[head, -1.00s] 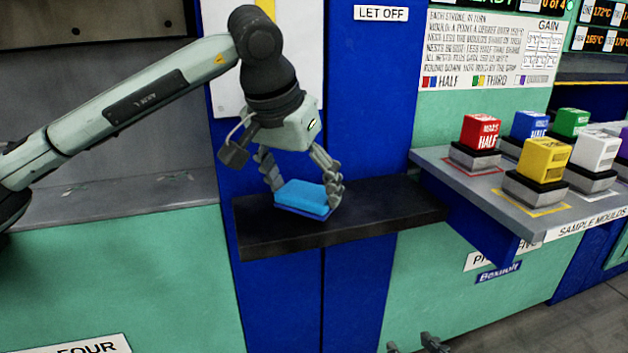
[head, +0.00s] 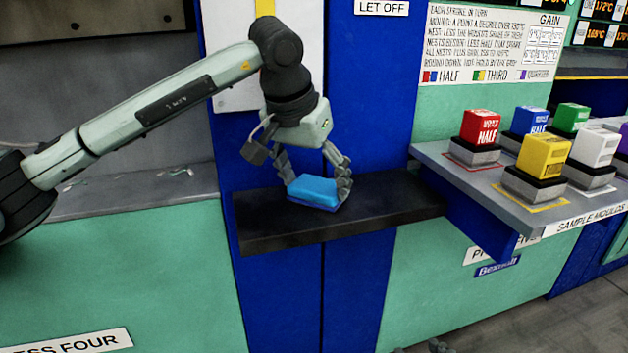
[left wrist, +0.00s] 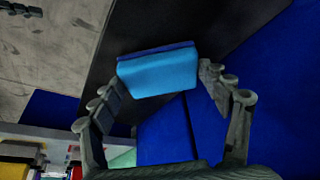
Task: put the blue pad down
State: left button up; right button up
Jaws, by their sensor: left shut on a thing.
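The blue pad (head: 318,190) is a light blue block with a darker blue base. My left gripper (head: 319,185) points down at the dark shelf (head: 395,208) and is shut on the pad, a finger at either side. The pad is at the shelf's surface or just above it; I cannot tell whether it touches. In the left wrist view the pad (left wrist: 158,72) sits between the fingertips, with the dark shelf (left wrist: 190,30) behind it. My right gripper (head: 437,347) shows only as a sliver at the bottom edge.
A grey shelf of sample moulds (head: 455,170) stands to the right, with red (head: 480,127), yellow (head: 543,156) and other coloured blocks. The dark shelf is bare right of the pad. A blue upright (head: 370,90) rises behind it.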

jog(key=shift+a, duration=0.1)
pick_arm(q)
jog(key=shift+f, duration=0.15)
jog(key=o, duration=1.1)
pick_arm(e)
jog(key=shift+w+a+r+t+y, duration=0.3)
jog(key=shift+a+r+t, duration=0.1)
jog(key=shift+a+r, duration=0.15)
jog(key=shift+d, duration=0.1)
pick_arm(q)
jog(key=v, duration=1.2)
jog(key=shift+p, duration=0.3)
pick_arm(e)
jog(key=s+d+f+g, duration=0.1)
jog(key=s+d+f+g+h, duration=0.1)
jog(key=d+f, duration=0.1)
jog(key=shift+s+d+f+h, duration=0.1)
jog(key=shift+d+f+h, duration=0.1)
jog(key=shift+h, duration=0.1)
